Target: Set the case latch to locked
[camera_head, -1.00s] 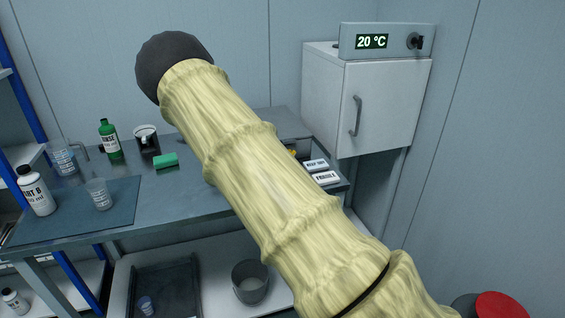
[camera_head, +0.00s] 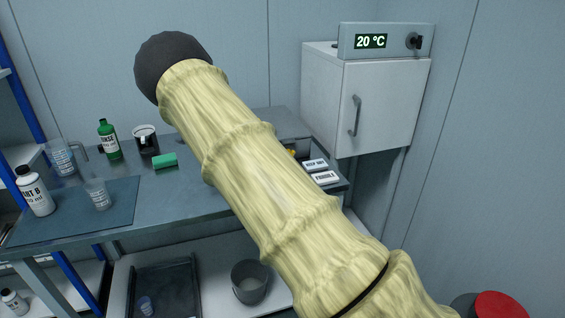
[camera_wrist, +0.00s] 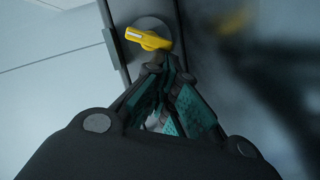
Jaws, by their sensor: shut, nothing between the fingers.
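The case latch is a yellow lever (camera_wrist: 148,39) on a round grey base, set on a grey surface in the wrist view. Its lever lies roughly sideways, with a white mark near its left end. My gripper (camera_wrist: 167,68) is shut and empty, its fingertips close below the latch; I cannot tell whether they touch it. In the head view, a grey case (camera_head: 292,125) stands at the back right of the bench, and a small yellow part (camera_head: 292,153) shows on it beside my arm. My arm hides most of the case and the whole gripper there.
The bench (camera_head: 190,200) holds a green bottle (camera_head: 109,140), a dark cup (camera_head: 146,141), a green block (camera_head: 165,161) and a clear beaker (camera_head: 98,194). White labelled plates (camera_head: 325,177) lie right of my arm. A white cabinet (camera_head: 375,105) hangs close on the right.

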